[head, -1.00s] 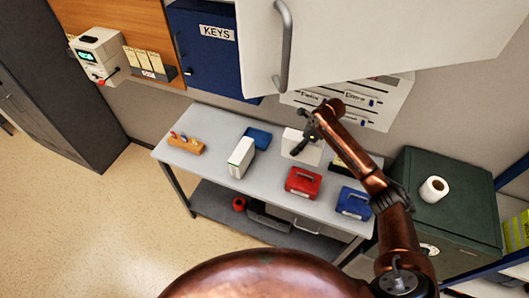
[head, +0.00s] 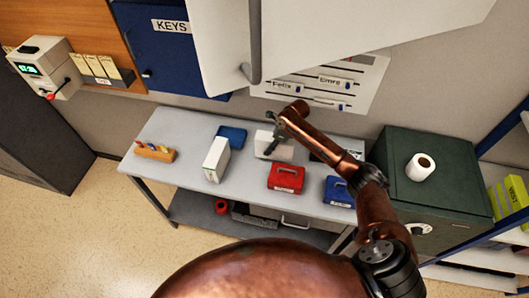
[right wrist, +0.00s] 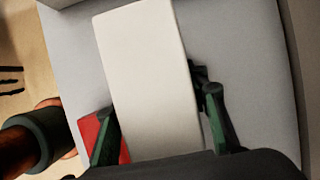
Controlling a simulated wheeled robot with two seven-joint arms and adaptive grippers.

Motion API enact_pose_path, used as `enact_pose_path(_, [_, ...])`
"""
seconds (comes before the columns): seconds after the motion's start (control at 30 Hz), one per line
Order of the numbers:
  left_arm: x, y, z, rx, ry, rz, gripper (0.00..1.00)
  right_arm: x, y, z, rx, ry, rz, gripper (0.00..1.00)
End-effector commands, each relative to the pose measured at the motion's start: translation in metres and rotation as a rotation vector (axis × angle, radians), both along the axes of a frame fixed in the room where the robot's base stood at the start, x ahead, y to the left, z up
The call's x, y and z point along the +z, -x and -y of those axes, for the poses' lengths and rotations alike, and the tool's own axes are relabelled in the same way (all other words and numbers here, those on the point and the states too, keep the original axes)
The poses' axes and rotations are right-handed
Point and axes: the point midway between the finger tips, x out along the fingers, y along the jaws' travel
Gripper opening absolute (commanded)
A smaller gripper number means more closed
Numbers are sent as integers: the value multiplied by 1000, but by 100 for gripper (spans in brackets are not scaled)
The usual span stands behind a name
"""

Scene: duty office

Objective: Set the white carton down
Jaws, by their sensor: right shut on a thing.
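My right gripper (head: 272,142) is over the back of the grey table and shut on a white carton (head: 281,149). In the right wrist view the carton (right wrist: 148,75) fills the middle, with one dark finger on each side of it. The fingers (right wrist: 160,125) hold it near its lower end in that picture. Whether its underside touches the table (head: 185,185) I cannot tell. My left gripper is not in view.
A wooden block with colourful pegs (head: 155,152) is at the left. A white door (head: 350,40) hangs overhead.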

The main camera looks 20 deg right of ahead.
Motion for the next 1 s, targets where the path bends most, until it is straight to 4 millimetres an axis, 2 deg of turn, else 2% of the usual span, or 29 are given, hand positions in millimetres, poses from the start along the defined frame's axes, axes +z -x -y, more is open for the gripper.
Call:
enact_pose_path(0.17, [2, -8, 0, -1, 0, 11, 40, -12, -1, -2, 2, 0, 1, 8])
enact_pose_path(0.4, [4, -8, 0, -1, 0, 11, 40, -43, -2, -3, 4, 0, 2, 8])
enact_pose_path(0.77, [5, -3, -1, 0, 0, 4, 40, -46, -2, -4, 5, -1, 3, 8])
enact_pose_path(0.8, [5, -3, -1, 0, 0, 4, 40, -47, -2, -3, 4, -1, 2, 43])
enact_pose_path(1.0, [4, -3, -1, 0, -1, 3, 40, -47, -2, -3, 5, 0, 1, 56])
